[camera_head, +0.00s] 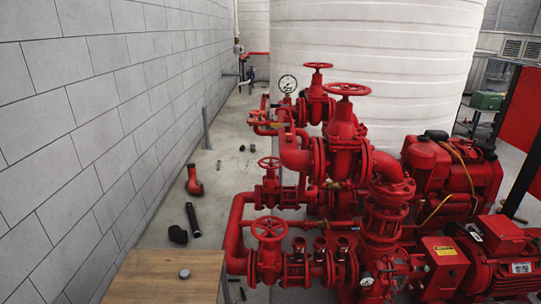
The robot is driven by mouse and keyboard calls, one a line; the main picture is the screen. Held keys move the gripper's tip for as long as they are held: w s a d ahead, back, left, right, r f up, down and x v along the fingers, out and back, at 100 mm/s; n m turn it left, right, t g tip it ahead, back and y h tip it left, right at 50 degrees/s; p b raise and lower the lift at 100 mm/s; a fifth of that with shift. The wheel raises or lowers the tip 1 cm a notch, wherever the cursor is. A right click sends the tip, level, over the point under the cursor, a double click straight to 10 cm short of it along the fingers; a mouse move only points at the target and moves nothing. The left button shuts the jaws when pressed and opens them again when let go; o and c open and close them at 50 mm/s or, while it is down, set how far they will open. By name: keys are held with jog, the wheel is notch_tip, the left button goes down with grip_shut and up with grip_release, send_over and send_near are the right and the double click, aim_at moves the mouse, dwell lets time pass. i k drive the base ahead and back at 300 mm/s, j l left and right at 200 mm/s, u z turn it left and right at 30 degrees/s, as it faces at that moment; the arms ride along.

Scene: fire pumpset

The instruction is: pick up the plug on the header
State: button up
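The red pipe header (316,272) runs low across the front of the pumpset, with a few short upright stubs on top. One stub (319,243) has a dark top, but I cannot tell at this size whether that is a plug or an open end. A small grey round piece (184,273) lies on the wooden tabletop at the lower left, apart from the header; I cannot tell what it is. My gripper is not in view.
The wooden tabletop (150,280) is at the front left. On the floor lie a black pipe (192,219), a black elbow (178,235), a red fitting (194,180) and small parts. Handwheel valves (269,229) and a red motor (495,255) crowd the right. A block wall bounds the left.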

aim_at(185, 275)
jog(key=i+j+u, duration=0.2)
jog(key=i+j, duration=0.15)
jog(key=i, duration=0.15)
jog(key=i+j+u, duration=0.25)
jog(key=i, duration=0.2)
jog(key=i+j+u, duration=0.2)
jog(key=i, duration=0.35)
